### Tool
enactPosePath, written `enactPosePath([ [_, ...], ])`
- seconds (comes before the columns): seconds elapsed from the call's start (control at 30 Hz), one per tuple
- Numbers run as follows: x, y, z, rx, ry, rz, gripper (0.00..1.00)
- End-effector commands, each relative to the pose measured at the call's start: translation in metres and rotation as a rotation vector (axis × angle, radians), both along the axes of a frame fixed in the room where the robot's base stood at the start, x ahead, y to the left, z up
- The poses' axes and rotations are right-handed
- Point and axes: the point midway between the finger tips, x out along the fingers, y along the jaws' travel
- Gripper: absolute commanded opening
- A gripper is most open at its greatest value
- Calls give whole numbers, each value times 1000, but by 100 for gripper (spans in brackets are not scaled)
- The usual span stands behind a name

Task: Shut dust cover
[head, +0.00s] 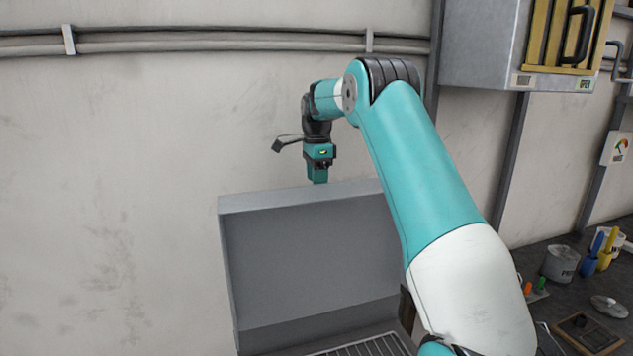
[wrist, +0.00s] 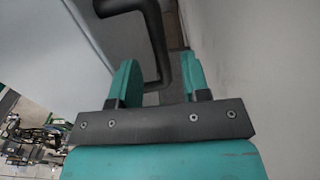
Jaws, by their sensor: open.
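The dust cover (head: 310,255) is a large grey, box-like lid that stands raised in the head view, its hollow inside facing me. My gripper (head: 319,176) points down at the cover's top edge, on the wall side; its fingertips are hidden behind that edge. In the wrist view my gripper (wrist: 159,72) is open, with two teal fingers apart. A black bent handle (wrist: 158,40) reaches between the fingers from a pale grey panel (wrist: 45,45), which appears to be the cover's outer side. I cannot tell whether the fingers touch the handle.
A wall (head: 110,180) stands close behind the cover, and it also shows on the right in the wrist view (wrist: 255,60). A wire grid (head: 365,347) lies below the cover. A grey cabinet (head: 480,45) hangs upper right. A dark bench with a metal can (head: 560,263) is at right.

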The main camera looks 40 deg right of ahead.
Motion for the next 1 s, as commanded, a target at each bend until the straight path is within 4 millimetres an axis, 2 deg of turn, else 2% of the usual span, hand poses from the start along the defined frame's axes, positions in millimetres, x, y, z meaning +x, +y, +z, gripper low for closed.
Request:
enactPosePath([
  [0.2,0,0,-20,0,0,0,43],
  [0.5,0,0,-23,0,0,0,43],
  [0.53,0,0,-23,0,0,0,40],
  [0.7,0,0,-23,0,-1,0,1],
  [1.0,-2,-1,-23,-4,-9,1,0],
])
